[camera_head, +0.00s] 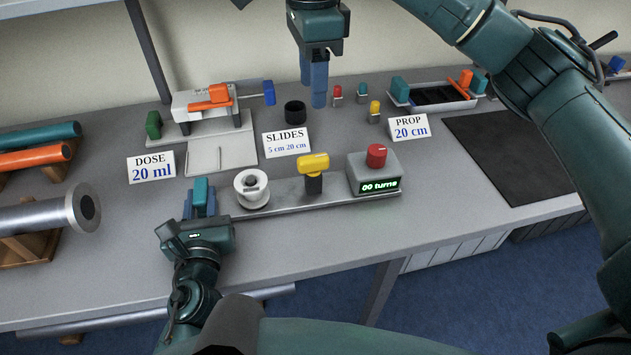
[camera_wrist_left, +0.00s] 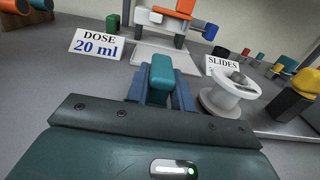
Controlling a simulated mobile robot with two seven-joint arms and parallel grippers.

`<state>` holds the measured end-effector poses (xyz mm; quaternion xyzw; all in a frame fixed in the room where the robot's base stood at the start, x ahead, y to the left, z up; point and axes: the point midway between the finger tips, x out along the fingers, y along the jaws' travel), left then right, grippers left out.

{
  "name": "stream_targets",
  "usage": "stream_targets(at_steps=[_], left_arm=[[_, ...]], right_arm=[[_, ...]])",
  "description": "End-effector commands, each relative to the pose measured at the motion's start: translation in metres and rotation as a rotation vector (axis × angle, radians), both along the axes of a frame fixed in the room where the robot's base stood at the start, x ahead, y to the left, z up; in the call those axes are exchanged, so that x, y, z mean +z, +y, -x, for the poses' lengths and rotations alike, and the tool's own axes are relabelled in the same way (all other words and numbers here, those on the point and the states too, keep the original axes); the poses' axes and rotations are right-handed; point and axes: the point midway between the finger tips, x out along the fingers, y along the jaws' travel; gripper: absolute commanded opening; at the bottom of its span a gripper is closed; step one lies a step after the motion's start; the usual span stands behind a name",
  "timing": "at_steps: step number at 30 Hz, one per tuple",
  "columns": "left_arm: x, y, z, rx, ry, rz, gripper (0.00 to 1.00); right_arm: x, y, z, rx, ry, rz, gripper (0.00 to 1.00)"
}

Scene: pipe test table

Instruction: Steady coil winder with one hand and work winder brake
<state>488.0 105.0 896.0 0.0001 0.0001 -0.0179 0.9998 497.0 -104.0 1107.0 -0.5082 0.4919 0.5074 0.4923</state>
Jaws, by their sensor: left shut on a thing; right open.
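The coil winder's long grey base (camera_head: 325,195) lies near the table's front. On it are a white spool (camera_head: 251,190), a yellow winder brake lever (camera_head: 314,164) on a black post, and a grey box with a red knob (camera_head: 376,156) and a display reading "00 turns". My left gripper (camera_head: 200,204) is shut on a teal grip (camera_head: 201,188) at the winder's left end; the grip shows between the fingers in the left wrist view (camera_wrist_left: 161,80). My right gripper (camera_head: 319,92) is open and empty, pointing down above the table behind the brake lever.
Behind stands a dosing rig (camera_head: 205,105) with a "DOSE 20 ml" sign (camera_head: 151,168). A black ring (camera_head: 295,111), a "SLIDES" sign (camera_head: 287,143), small coloured pegs and a tray (camera_head: 432,97) are at the back. A grey pipe (camera_head: 45,214) lies left; a dark mat (camera_head: 515,150) lies right.

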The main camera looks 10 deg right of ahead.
Motion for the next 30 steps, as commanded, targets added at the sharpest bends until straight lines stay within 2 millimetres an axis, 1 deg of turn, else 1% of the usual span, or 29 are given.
stream_targets(at_steps=[9,10,18,26,29,30], left_arm=[[0.000,-0.001,0.000,-0.002,0.001,0.001,0.00],[0.000,-0.001,0.000,-0.002,0.001,0.001,0.26],[0.000,0.000,0.000,-0.001,0.001,0.001,0.48],[0.001,0.000,0.000,0.000,-0.001,0.001,0.49],[0.008,0.000,0.000,0.001,-0.004,0.001,0.49],[0.013,0.000,-0.001,0.001,-0.005,0.000,0.49]], right_arm=[[0.000,0.000,0.000,-0.001,0.001,0.000,0.47],[0.000,0.000,0.000,0.000,0.001,0.000,0.47],[0.000,0.000,0.000,0.000,0.001,0.000,0.47],[0.000,0.000,0.000,0.000,0.001,0.000,0.47],[0.000,0.000,0.000,0.000,0.001,0.000,0.47],[0.000,0.000,0.000,0.000,0.001,0.000,0.47]])
